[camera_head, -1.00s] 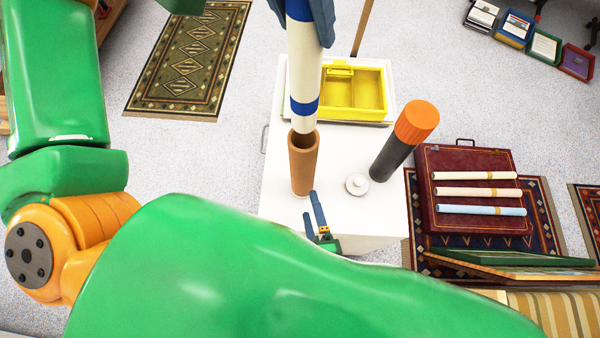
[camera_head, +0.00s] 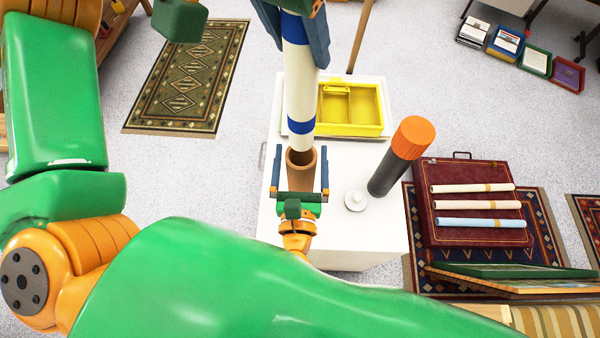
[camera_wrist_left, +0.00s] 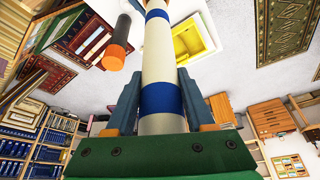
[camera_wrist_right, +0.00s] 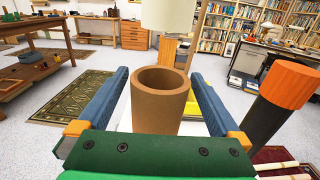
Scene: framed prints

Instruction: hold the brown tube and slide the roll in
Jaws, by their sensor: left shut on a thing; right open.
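The white roll with blue bands (camera_head: 299,85) is upright in my left gripper (camera_head: 297,32), which is shut on it near its top; it also shows in the left wrist view (camera_wrist_left: 157,62). The brown tube (camera_head: 295,178) stands upright on the white cabinet, open end up. In the right wrist view, the roll's lower end (camera_wrist_right: 168,14) hangs above the mouth of the brown tube (camera_wrist_right: 160,105), with a gap between them. My right gripper (camera_head: 300,172) is open, its fingers on either side of the tube. The fingers look apart from the tube's wall.
A dark tube with an orange cap (camera_head: 398,158) and a small white lid (camera_head: 355,200) are right of the brown tube on the white cabinet top (camera_head: 345,240). A yellow tray (camera_head: 352,128) lies behind. A maroon case (camera_head: 440,235) with several rolls lies at the right.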

